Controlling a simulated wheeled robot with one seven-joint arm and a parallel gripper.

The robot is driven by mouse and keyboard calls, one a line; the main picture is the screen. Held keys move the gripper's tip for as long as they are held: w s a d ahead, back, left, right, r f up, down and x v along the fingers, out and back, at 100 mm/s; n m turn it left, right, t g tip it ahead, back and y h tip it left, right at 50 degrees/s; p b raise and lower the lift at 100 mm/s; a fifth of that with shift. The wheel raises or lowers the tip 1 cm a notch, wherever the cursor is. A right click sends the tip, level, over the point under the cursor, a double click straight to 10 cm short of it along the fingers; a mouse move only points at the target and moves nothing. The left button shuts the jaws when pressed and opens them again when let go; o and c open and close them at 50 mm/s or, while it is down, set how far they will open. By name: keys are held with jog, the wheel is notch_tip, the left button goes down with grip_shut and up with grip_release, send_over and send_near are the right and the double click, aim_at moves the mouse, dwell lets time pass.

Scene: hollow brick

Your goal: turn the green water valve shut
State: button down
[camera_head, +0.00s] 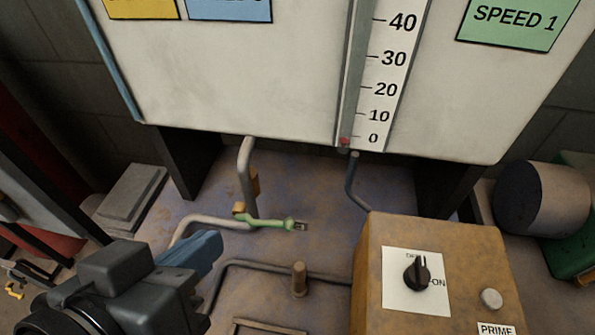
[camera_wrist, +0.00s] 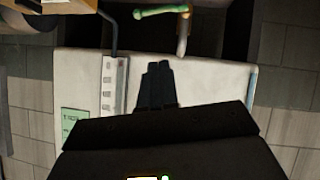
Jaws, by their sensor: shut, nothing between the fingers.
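The green water valve (camera_head: 268,223) is a slim green lever on a pale bent pipe (camera_head: 247,170) below the white panel. It lies roughly level, pointing right in the head view. In the wrist view the green lever (camera_wrist: 160,11) shows at the top edge, beyond my fingertips. My gripper (camera_head: 214,244) is at the lower left of the head view, its bluish fingers together, apart from the lever and to its left. In the wrist view my gripper (camera_wrist: 158,65) is shut and empty, with the panel behind it.
A white panel (camera_head: 240,85) with a numbered scale (camera_head: 384,85) overhangs the pipes. A rusty control box (camera_head: 455,245) with a black knob (camera_head: 417,274) stands at the right. A short upright peg (camera_head: 299,279) and a dark pipe (camera_head: 250,266) are in front of the valve.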

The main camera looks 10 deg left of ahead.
jog(key=p, duration=0.2)
send_over(263, 222)
jog(key=s, duration=0.3)
notch_tip(263, 222, down, 5)
jog(key=shift+w+d+f, duration=0.1)
jog(key=shift+w+f, duration=0.15)
jog(key=shift+f, duration=0.8)
jog(key=shift+w+d+f, duration=0.1)
jog(key=shift+w+f, duration=0.1)
jog(key=shift+f, duration=0.8)
